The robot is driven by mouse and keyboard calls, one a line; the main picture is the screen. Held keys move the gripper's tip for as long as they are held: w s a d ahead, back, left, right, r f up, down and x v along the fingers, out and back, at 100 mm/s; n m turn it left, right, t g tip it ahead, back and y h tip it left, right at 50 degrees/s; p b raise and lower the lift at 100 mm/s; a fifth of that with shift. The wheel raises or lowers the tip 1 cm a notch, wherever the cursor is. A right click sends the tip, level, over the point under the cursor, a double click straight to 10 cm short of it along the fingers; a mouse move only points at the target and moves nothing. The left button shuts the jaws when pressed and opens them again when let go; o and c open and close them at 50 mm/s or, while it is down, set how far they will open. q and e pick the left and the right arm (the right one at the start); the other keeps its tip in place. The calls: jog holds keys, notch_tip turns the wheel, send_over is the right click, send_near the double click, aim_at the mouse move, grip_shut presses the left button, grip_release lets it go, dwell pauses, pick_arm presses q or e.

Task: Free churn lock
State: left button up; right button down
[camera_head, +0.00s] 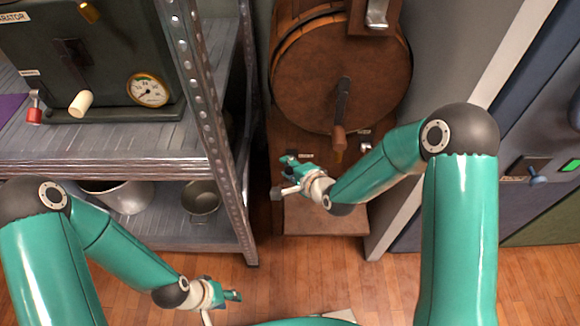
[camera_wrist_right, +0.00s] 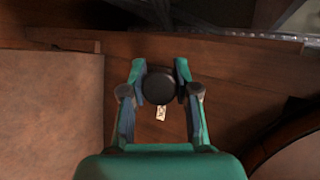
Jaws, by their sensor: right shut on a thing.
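The churn is a round wooden drum (camera_head: 310,85) in a wooden frame, upper middle in the head view. A dark crank with a wooden grip (camera_head: 338,136) hangs down its front. My right gripper (camera_head: 283,180) is at the lower left of the drum, in front of the frame. In the right wrist view, the gripper (camera_wrist_right: 160,75) is shut on a round black knob (camera_wrist_right: 160,88), one finger on each side. A small pale label (camera_wrist_right: 160,113) is just below the knob. My left gripper (camera_head: 220,305) is low in the head view, apparently open and empty, near the bottom edge.
A metal shelf (camera_head: 200,140) stands at the left, with a dark gauge box (camera_head: 95,60) above and pots (camera_head: 201,196) below. Its perforated post is close to the left of the churn. A grey wall panel (camera_head: 455,60) stands right of the churn.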

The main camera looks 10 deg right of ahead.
jog(key=c, duration=0.8)
grip_release()
jog(key=shift+d+f, duration=0.1)
jog(key=shift+c, duration=0.2)
jog(key=shift+s, duration=0.1)
jog(key=v, duration=1.2)
jog(key=shift+f, duration=0.1)
